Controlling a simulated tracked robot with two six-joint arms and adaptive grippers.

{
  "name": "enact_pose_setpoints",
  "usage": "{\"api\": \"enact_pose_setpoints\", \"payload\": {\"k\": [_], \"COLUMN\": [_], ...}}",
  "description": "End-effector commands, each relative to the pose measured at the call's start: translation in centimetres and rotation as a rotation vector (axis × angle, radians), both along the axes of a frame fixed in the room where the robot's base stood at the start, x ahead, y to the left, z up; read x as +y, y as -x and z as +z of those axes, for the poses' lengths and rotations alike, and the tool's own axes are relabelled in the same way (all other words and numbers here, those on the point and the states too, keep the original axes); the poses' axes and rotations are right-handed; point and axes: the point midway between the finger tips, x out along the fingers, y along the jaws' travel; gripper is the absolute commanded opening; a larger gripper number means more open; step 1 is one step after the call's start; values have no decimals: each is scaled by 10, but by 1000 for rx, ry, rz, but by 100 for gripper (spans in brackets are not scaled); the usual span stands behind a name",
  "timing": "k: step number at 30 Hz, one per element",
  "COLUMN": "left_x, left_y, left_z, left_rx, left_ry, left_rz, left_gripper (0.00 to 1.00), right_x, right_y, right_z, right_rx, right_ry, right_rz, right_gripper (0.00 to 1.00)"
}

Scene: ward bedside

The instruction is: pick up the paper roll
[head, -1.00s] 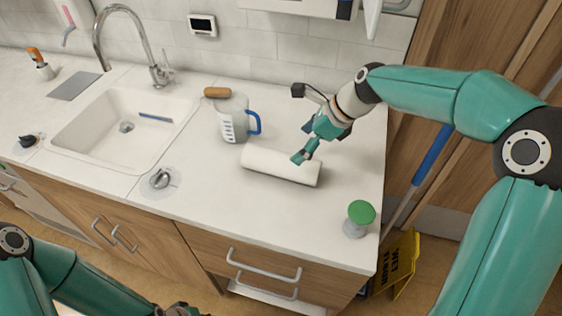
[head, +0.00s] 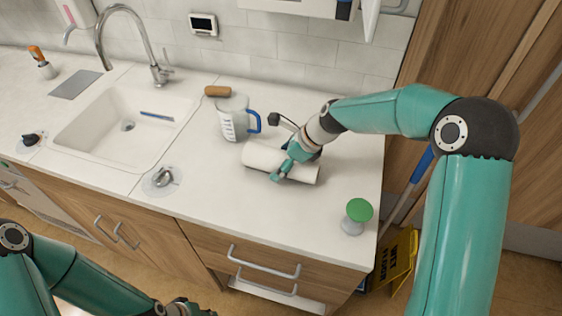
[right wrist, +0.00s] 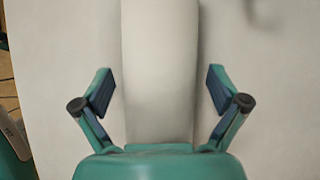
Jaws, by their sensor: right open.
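The white paper roll (head: 259,158) lies on its side on the white counter in the head view. My right gripper (head: 280,172) is over the roll's middle, covering part of it. In the right wrist view the roll (right wrist: 160,65) runs up the middle of the picture, between the two spread fingers of my right gripper (right wrist: 160,92). There is a gap on each side, so the gripper is open and not touching the roll's sides there. My left arm shows at the lower left of the head view, its gripper (head: 188,308) partly cut off at the bottom edge.
A measuring jug (head: 233,120) with a blue handle stands behind the roll, near a brown-topped brush (head: 217,91). A green-topped container (head: 357,215) stands near the counter's right front. The sink (head: 105,150) is at left. The counter in front of the roll is clear.

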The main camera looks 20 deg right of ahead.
Motion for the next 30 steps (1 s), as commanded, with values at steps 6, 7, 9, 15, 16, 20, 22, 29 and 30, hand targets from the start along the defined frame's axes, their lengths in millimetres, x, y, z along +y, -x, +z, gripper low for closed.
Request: {"api": "enact_pose_setpoints", "payload": {"k": [6,7,9,15,16,20,22,29,30], "left_x": [0,0,0,0,0,0,0,0,0], "left_y": [0,0,0,0,0,0,0,0,0], "left_z": [0,0,0,0,0,0,0,-1,-1], "left_rx": [0,0,0,0,0,0,0,0,0], "left_ry": [0,0,0,0,0,0,0,0,0], "left_rz": [0,0,0,0,0,0,0,0,0], "left_gripper": [22,22,22,22,22,22,22,22,22], "right_x": [0,0,0,0,0,0,0,0,1], "right_y": [0,0,0,0,0,0,0,-1,-1], "right_z": [0,0,0,0,0,1,1,17,24], "right_rx": [0,0,0,0,0,-1,-1,-6,-6], "right_ry": [0,0,0,0,0,0,0,-1,-1], "right_rz": [0,0,0,0,0,-1,-1,1,1], "right_gripper": [80,75,64,30,25,23,22,22,22]}}
